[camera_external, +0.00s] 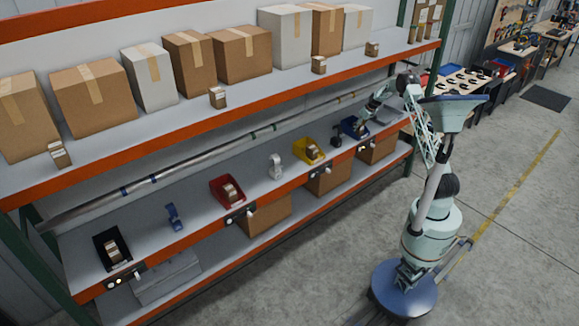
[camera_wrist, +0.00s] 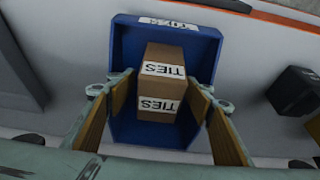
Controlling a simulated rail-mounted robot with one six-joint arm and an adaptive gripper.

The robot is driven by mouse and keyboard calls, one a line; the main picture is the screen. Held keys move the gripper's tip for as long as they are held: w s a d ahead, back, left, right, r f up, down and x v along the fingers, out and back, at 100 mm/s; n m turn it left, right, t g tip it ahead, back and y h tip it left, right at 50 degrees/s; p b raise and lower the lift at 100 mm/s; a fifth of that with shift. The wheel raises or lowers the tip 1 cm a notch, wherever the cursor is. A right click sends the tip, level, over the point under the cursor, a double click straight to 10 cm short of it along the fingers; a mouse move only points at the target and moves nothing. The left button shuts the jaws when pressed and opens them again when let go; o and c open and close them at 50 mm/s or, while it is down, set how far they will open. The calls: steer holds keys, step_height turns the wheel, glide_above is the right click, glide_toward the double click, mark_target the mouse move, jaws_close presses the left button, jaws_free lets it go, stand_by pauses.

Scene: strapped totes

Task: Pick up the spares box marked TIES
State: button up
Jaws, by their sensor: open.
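The spares box marked TIES (camera_wrist: 163,84) is a small brown cardboard box with white labels. It sits inside a blue tote (camera_wrist: 124,50) with a white label on its rim. In the wrist view my gripper (camera_wrist: 160,100) is open, with one finger on each side of the box and gaps between fingers and box. In the external view my gripper (camera_external: 372,108) is at the blue tote (camera_external: 349,126) on the middle shelf. The box is too small and covered to make out there.
A dark object (camera_wrist: 294,90) stands right of the blue tote in the wrist view. On the same shelf are a yellow tote (camera_external: 300,147), a red tote (camera_external: 218,186) and a black tote (camera_external: 101,248), each holding a small box. The upper shelf (camera_external: 290,85) overhangs and carries several cartons.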

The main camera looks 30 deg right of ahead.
steer(key=shift+c, duration=0.7)
steer(key=c, duration=0.9)
steer(key=shift+r, duration=0.1)
steer(key=shift+w+r, duration=0.1)
steer(key=shift+r, duration=1.55)
steer(key=s+d+b, duration=0.1)
steer(key=s, duration=1.1)
steer(key=s+d+b, duration=0.1)
steer(key=s, duration=0.5)
steer(key=shift+d+b, duration=0.3)
steer(key=shift+b, duration=0.05)
